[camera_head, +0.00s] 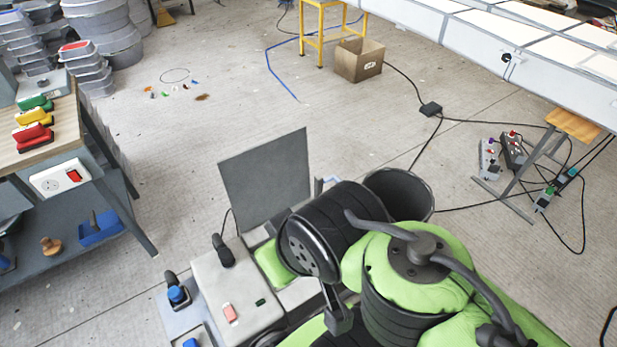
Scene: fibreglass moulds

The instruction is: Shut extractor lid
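The extractor lid appears to be the flat dark grey panel (265,180), standing raised and tilted slightly back, just behind a light grey box. The box, which looks like the extractor body (232,285), has a red switch, a small green button and a black knob on top. My green and black arm covers the box's right side and the panel's lower right corner. I cannot make out my gripper's fingers; they are hidden behind my arm or outside the view.
A black bin (403,190) stands right behind my arm. A workbench (62,105) with coloured blocks is at left. A cardboard box (359,60), yellow stool (321,20) and cables lie farther back. A long white table (480,32) fills the upper right. The middle floor is mostly clear.

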